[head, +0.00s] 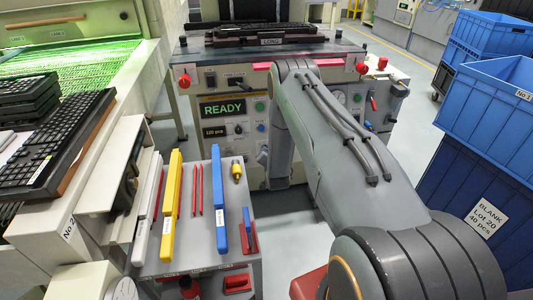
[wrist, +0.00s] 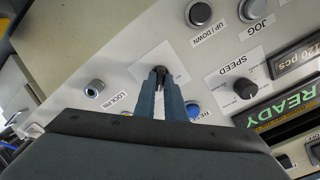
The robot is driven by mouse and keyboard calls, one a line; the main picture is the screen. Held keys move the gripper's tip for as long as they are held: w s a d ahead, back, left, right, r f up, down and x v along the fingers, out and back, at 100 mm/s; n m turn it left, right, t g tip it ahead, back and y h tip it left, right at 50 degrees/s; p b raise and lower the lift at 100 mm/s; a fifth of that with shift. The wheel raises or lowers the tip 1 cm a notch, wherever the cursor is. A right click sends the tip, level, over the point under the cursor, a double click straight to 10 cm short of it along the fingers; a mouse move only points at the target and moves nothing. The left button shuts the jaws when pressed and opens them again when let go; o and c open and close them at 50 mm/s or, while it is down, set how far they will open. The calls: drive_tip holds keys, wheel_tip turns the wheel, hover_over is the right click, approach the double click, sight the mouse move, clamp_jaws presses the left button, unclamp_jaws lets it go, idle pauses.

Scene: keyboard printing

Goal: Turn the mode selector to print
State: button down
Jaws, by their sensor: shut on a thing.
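In the wrist view my gripper (wrist: 158,80) is at the control panel, its two blue-grey fingertips closed around a small dark knob (wrist: 158,71). In the head view my arm hides the gripper and this knob. The machine's display (head: 223,110) reads READY.
Around the knob are the LOCK PIN fitting (wrist: 95,87), UP/DOWN button (wrist: 199,13), JOG button (wrist: 251,10), SPEED knob (wrist: 245,89) and blue RESET button (wrist: 193,108). A tool table (head: 208,255) stands in front at left. Blue crates (head: 495,100) stand at right.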

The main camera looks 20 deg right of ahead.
drive_tip(key=shift+m, duration=0.3)
drive_tip(key=c, duration=1.8)
unclamp_jaws()
drive_tip(key=shift+s, duration=0.1)
drive_tip(key=shift+p+v, duration=0.5)
drive_tip(key=shift+v, duration=3.3)
